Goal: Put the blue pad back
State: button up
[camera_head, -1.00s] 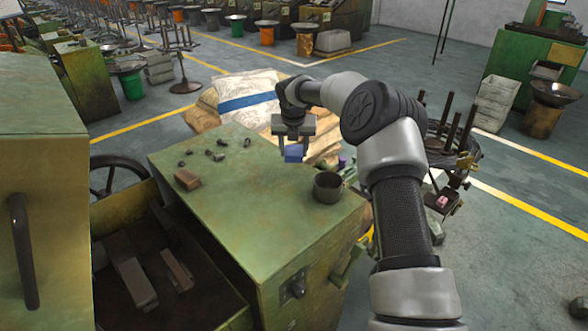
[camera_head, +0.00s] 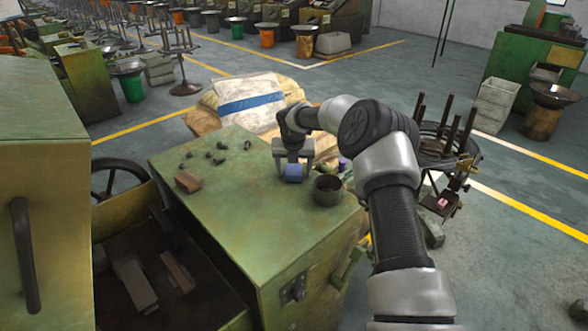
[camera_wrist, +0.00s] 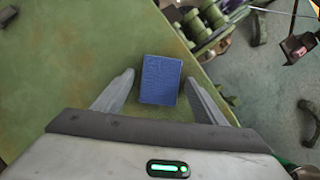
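The blue pad (camera_head: 294,173) is between the two fingers of my gripper (camera_head: 293,167), low over the green cabinet top (camera_head: 235,215) near its far right edge. In the wrist view the pad (camera_wrist: 160,80) shows as a blue rectangle, slightly tilted. It lies between the fingertips of my gripper (camera_wrist: 161,80) and reaches past them, with narrow strips of green visible beside it. My gripper has carried the pad along. I cannot tell whether the pad touches the cabinet top.
A dark round pot (camera_head: 328,190) stands close to the right of my gripper. A brown block (camera_head: 188,181) and several small dark parts lie to the left. An open drawer (camera_head: 165,295) is at the lower left. Sacks (camera_head: 248,100) lie behind the cabinet.

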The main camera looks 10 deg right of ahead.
jog(key=v, duration=1.2)
jog(key=shift+r+b, duration=0.15)
jog(key=shift+b, duration=0.15)
